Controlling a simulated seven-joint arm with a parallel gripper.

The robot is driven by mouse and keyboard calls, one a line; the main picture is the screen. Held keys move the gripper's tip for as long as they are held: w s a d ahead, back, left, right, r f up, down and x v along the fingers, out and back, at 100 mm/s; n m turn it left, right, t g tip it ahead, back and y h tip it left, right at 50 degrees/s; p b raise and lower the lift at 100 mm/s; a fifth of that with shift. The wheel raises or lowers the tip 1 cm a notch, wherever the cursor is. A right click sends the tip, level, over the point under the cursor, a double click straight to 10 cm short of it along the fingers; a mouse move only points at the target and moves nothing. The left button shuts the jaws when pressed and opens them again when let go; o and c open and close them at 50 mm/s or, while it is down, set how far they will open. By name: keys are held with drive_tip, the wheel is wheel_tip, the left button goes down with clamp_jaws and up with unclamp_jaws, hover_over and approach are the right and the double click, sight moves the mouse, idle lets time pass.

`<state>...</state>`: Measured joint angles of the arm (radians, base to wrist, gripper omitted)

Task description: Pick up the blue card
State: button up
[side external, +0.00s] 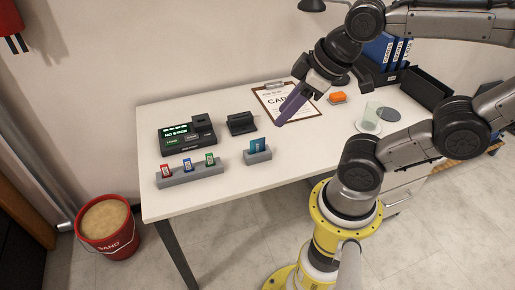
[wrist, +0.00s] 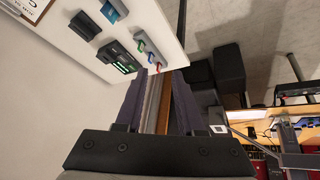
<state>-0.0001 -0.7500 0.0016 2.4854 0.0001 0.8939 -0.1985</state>
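A small blue card (side external: 187,164) stands upright in the middle of a long grey rack (side external: 206,173), between a red card (side external: 166,170) and a green card (side external: 210,158). The three cards also show small in the wrist view, with the blue card (wrist: 150,57) in the middle. A larger teal-blue card (side external: 257,145) stands in a separate grey holder (side external: 258,156) to the right. My gripper (side external: 281,121) has purple fingers and is above the desk by the clipboard, right of and beyond the cards. In the wrist view the fingers (wrist: 156,92) are apart with nothing held between them.
A black marking device (side external: 187,138) with a green display sits behind the rack. A black stand (side external: 241,123), a clipboard (side external: 272,98), an orange item (side external: 338,97) and a glass (side external: 370,112) are on the white desk (side external: 215,200). The desk front is clear.

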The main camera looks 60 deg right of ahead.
drive_tip(key=w+d+r+n, duration=0.2)
drive_tip(key=w+n, duration=0.3)
drive_tip(key=w, duration=0.1)
drive_tip(key=n+g, duration=0.2)
drive_tip(key=g, duration=0.4)
hover_over(258, 139)
wheel_tip(258, 139, down, 23)
drive_tip(key=shift+w+f, duration=0.1)
drive_tip(key=shift+f, duration=2.95)
clamp_jaws()
